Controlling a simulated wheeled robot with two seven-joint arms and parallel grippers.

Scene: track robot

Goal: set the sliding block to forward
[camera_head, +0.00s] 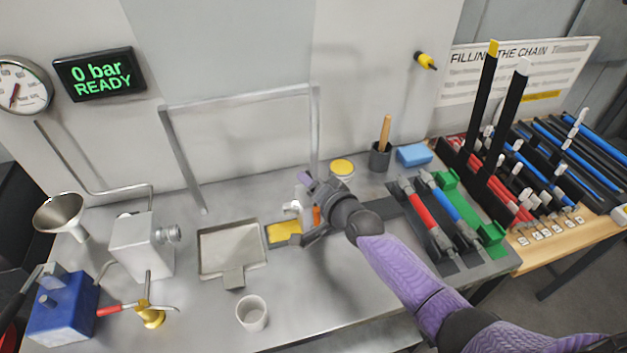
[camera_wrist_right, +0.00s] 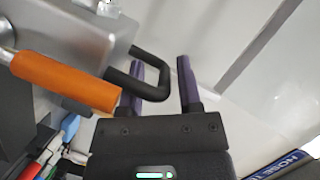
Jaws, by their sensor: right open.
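A grey metal block (camera_wrist_right: 70,30) fills the upper left of the right wrist view. I take it for the sliding block, but its position along its travel is unclear. A black U-shaped handle (camera_wrist_right: 155,90) joins it, and an orange grip (camera_wrist_right: 65,80) lies beside it. My right gripper (camera_wrist_right: 161,85) is open. The handle's bend reaches between its purple fingers and crosses the left one; contact cannot be told. In the head view my right gripper (camera_head: 305,182) is over the bench centre and hides most of the block (camera_head: 294,208). My left gripper is out of view.
A metal tray (camera_head: 205,260), yellow pad (camera_head: 284,231) and white cup (camera_head: 252,313) are left of my right arm. A rack with red and blue tubes (camera_head: 425,215) stands right. A metal frame (camera_head: 180,155) rises behind. The display (camera_head: 99,74) reads 0 bar READY.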

